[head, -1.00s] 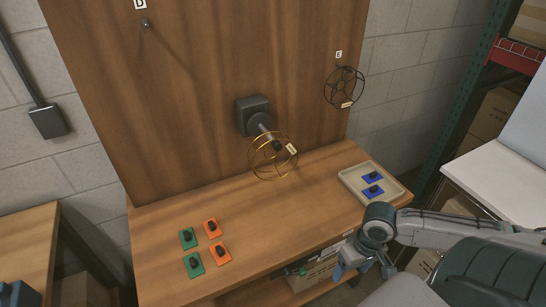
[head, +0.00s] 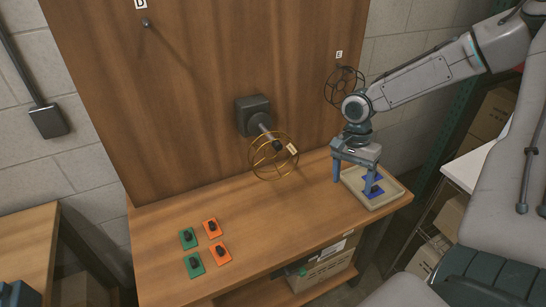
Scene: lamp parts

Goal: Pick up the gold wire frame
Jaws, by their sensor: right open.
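The gold wire frame (head: 274,157) is a round cage of thin gold wire with a small pale tag. It sits around the end of a dark rod that sticks out from a grey block (head: 254,114) on the wooden back panel. My right gripper (head: 353,186) is to the right of the frame and apart from it. It points down over the beige tray, open, with its fingers apart and near the blue pieces.
The beige tray (head: 394,197) holds blue pieces (head: 374,190), partly hidden by my gripper. A black wire frame (head: 338,78) hangs on the panel behind my right arm. Green (head: 194,265) and orange (head: 221,253) tiles lie at the table's front left. The table's middle is clear.

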